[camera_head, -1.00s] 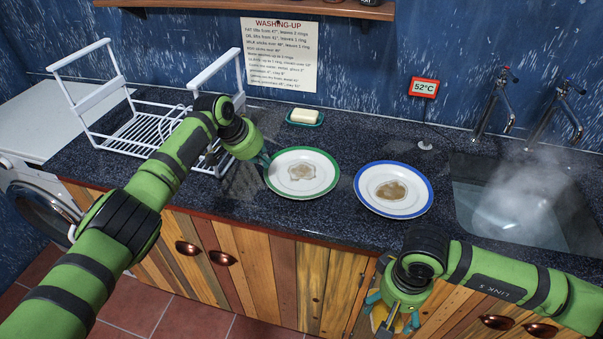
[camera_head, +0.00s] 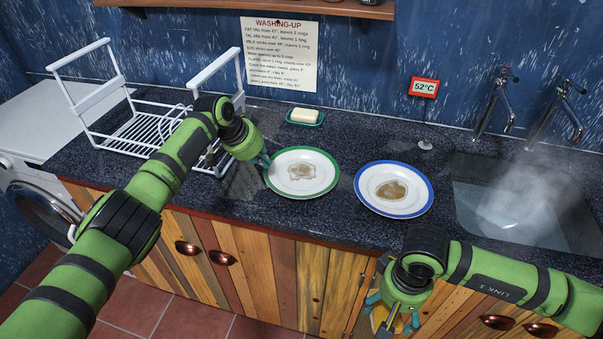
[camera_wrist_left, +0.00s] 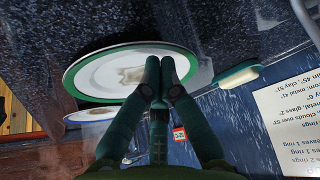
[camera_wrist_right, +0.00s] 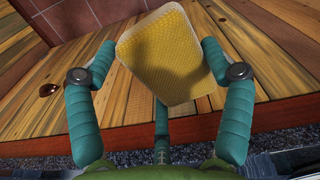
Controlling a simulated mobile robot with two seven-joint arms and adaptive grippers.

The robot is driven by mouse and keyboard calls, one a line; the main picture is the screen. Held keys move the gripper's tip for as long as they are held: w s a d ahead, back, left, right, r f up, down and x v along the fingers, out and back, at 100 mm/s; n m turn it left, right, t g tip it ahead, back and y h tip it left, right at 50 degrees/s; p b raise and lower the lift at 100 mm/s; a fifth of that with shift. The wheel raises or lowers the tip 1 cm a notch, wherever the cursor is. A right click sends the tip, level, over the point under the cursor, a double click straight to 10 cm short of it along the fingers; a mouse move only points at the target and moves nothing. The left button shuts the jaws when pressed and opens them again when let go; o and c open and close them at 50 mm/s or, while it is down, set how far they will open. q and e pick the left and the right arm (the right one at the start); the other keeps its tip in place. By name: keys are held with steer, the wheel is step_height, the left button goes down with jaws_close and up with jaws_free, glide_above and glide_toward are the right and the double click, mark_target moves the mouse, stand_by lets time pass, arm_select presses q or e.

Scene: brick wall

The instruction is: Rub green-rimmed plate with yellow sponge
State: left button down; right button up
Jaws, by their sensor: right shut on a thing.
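The green-rimmed plate (camera_head: 318,181) lies on the dark counter with a pale brown stain at its middle. My left gripper (camera_head: 266,160) is at the plate's left edge. In the left wrist view its fingers (camera_wrist_left: 162,68) are together, with their tips at the rim of the plate (camera_wrist_left: 100,72); I cannot tell whether they touch it. My right gripper (camera_head: 392,318) is low in front of the counter, shut on the yellow sponge (camera_wrist_right: 172,55), which sits between its fingers in the right wrist view. In the head view the sponge is mostly hidden.
A blue-rimmed plate (camera_head: 415,203) with a brown stain lies right of the green one. A steaming sink (camera_head: 490,215) is at the right. A white rack (camera_head: 130,146) stands at the left, and soap (camera_head: 305,116) in a green dish behind. A display (camera_head: 424,88) reads 52°C.

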arm_select(q)
steer(key=shift+f+b, duration=0.3)
steer(key=shift+f, duration=0.2)
arm_select(e)
steer(key=shift+f, duration=0.35)
arm_select(q)
steer(key=shift+r, duration=0.15)
arm_select(e)
steer(key=shift+r, duration=0.15)
step_height(320, 180, up, 5)
steer(key=p, duration=0.5)
steer(key=shift+r, duration=0.1)
arm_select(q)
step_height(320, 180, up, 6)
steer(key=shift+f, duration=0.1)
